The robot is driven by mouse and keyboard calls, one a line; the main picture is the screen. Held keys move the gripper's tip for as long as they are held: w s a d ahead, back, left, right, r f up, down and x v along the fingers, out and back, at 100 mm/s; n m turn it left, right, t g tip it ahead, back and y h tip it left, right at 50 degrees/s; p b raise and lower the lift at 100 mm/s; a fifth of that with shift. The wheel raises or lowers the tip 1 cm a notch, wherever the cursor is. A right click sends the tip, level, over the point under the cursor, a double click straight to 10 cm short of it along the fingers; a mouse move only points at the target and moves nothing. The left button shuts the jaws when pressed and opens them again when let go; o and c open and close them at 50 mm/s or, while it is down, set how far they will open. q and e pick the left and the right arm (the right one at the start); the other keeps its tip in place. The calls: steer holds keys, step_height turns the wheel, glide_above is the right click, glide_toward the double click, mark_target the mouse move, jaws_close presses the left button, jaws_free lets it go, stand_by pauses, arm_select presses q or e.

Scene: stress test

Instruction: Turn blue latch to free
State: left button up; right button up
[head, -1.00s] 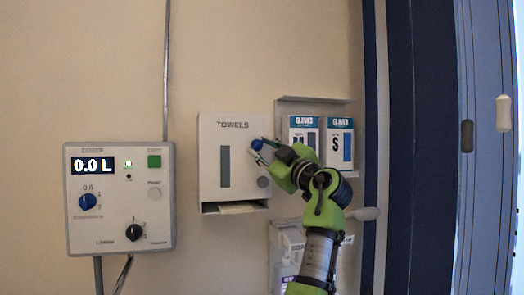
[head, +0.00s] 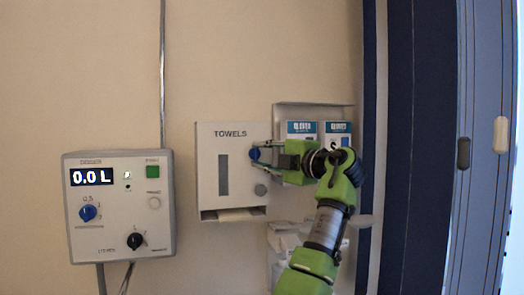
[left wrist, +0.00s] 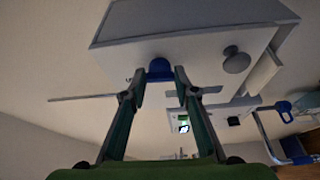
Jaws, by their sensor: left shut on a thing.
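The blue latch (head: 255,154) is a small blue knob on the right side of the front of the white TOWELS dispenser (head: 208,160). My left gripper (head: 261,154) is at the latch, its fingers level and pointing left, shut on it. In the left wrist view the latch (left wrist: 159,68) sits between the two fingertips, against the dispenser's face (left wrist: 190,48). The fingers partly cover the latch in the head view, so its exact turn angle is hard to tell. My right gripper is in neither view.
A round grey knob (head: 260,190) is just below the latch. Glove boxes (head: 337,130) in a holder stand right behind my arm. A control box (head: 119,205) with a 0.0 L display hangs at left. Bare wall lies between it and the dispenser.

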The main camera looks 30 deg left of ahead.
arm_select(q)
steer(key=shift+n, duration=0.4)
steer(key=o, duration=1.1)
steer(key=shift+d, duration=0.1)
steer(key=v, duration=1.1)
steer(key=shift+s+d+r, duration=0.15)
steer(key=shift+d+r, duration=0.05)
steer(key=shift+d, duration=0.15)
